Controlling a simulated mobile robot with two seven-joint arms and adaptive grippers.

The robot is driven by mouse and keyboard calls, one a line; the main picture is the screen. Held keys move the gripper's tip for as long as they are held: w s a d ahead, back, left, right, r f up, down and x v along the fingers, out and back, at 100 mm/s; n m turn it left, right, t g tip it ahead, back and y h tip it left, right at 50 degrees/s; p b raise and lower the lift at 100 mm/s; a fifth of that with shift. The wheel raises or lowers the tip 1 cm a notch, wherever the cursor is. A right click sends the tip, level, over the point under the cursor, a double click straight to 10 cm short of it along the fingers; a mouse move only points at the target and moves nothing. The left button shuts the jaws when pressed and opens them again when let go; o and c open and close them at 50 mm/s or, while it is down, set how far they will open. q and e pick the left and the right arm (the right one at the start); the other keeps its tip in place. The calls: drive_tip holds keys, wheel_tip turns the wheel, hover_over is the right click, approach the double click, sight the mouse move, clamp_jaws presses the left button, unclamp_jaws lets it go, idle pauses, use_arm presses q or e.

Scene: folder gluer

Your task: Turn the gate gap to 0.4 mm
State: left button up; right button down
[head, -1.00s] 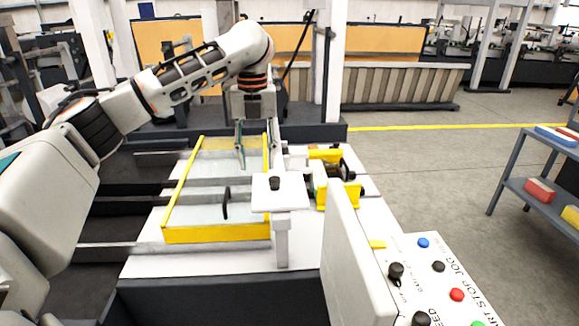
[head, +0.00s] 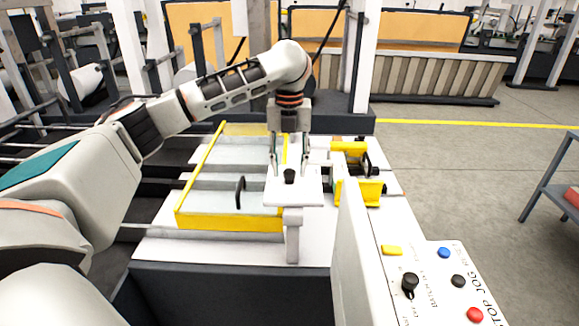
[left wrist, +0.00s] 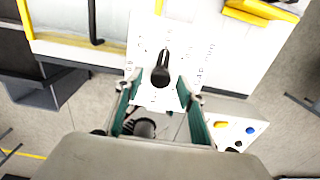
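A black pointer knob (head: 289,176) sits on a small white plate (head: 307,192) on a post at the front of the machine. In the left wrist view the knob (left wrist: 160,70) is dark and long, with a printed scale around it that is too small to read. My left gripper (head: 289,167) points down at the plate, just behind or above the knob. In the left wrist view its green-padded fingers (left wrist: 158,92) are spread apart with nothing held; I cannot tell whether they touch the plate. My right gripper is in neither view.
A yellow-edged guard (head: 228,222) with a black handle (head: 240,190) lies left of the plate. Yellow brackets (head: 360,191) stand to its right. A white upright panel (head: 357,250) and a control panel (head: 440,285) with buttons are at front right.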

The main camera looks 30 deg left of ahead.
use_arm(q)
drive_tip(key=shift+f, duration=0.2)
drive_tip(key=c, duration=1.1)
